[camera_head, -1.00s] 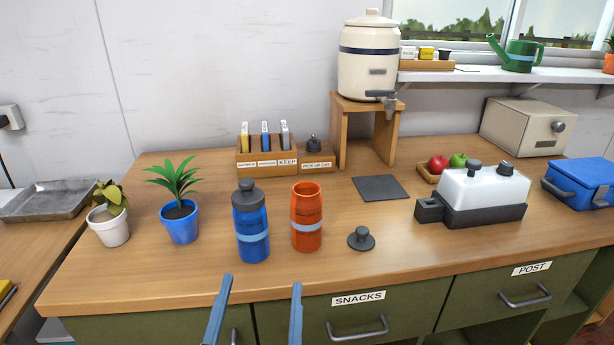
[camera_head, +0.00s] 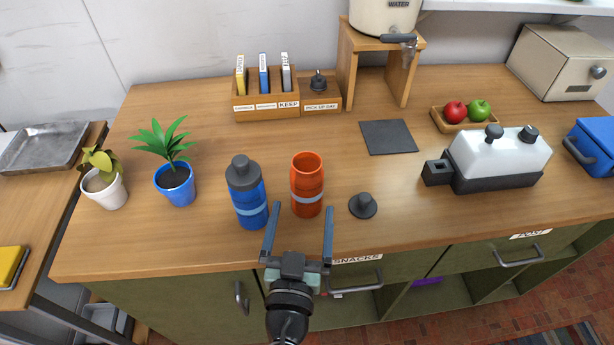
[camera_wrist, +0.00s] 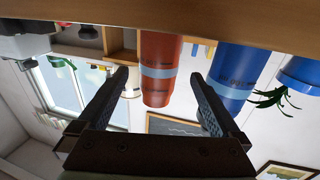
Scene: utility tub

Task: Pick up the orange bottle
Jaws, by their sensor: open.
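The orange bottle (camera_head: 307,186) stands upright and open-topped on the wooden counter, with a pale blue band around it. Its dark lid (camera_head: 363,206) lies on the counter just to its right. My gripper (camera_head: 300,211) is open and empty at the counter's front edge, its two fingers pointing toward the orange bottle. The fingers appear apart from it. In the wrist view, which is upside down, the orange bottle (camera_wrist: 159,66) shows beyond and between the open fingers (camera_wrist: 166,98).
A blue bottle (camera_head: 247,195) with a dark cap stands close to the left of the orange one. Potted plants (camera_head: 175,184) are further left. A dark mat (camera_head: 388,137) lies behind. The wooden counter (camera_head: 120,245) has bare room in front.

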